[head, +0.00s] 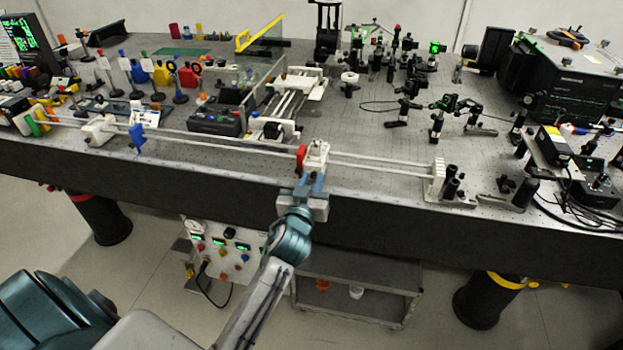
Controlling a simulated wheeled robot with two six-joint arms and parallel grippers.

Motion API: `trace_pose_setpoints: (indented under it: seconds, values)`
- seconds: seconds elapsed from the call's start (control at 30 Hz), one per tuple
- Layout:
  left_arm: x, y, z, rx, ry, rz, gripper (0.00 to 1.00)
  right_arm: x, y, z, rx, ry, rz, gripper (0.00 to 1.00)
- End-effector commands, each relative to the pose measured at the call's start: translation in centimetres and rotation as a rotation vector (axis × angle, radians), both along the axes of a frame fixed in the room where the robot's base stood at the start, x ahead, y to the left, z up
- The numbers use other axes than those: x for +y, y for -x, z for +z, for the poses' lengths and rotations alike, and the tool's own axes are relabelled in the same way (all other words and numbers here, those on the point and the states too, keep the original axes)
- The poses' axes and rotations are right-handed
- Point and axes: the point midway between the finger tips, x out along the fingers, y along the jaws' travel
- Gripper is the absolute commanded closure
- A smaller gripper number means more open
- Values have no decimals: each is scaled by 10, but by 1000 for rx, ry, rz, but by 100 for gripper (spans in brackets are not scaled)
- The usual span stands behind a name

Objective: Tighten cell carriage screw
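A white carriage (317,152) sits on the two long pale rails along the front of the bench, with a red part (301,156) on its left side. Which part is the screw is too small to tell. My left gripper (311,179) is at the front edge of the bench, just in front of this carriage, its two fingers pointing at it. The fingers look a little apart, but whether anything is held between them cannot be made out. Another white carriage (99,130) stands near the rails' left end, with a blue part (137,139) nearby. My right gripper is not in view.
A white end block (436,181) holds the rails at the right. A dark control box (215,121) stands behind the rails. Optical mounts (437,124) crowd the right rear. Below the bench are a panel with knobs (222,252) and a grey cart (358,283).

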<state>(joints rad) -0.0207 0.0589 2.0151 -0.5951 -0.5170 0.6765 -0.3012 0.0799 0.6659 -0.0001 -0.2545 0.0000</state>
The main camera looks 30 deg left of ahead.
Motion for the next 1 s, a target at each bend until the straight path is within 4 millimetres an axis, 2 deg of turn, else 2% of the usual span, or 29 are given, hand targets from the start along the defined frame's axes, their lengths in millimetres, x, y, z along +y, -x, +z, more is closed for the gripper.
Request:
trace_pose_setpoints:
  seconds: [0.3, 0.43, 0.77, 1.0]
  values:
    - [1, -3, 0, 0, 0, 0, 76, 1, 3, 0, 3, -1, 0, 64]
    - [1, -3, 0, 0, 0, 0, 100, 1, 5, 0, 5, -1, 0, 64]
    - [1, -3, 0, 7, -22, 0, 100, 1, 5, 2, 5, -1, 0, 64]
    - [1, -3, 1, 41, -132, 0, 100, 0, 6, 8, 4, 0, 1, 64]
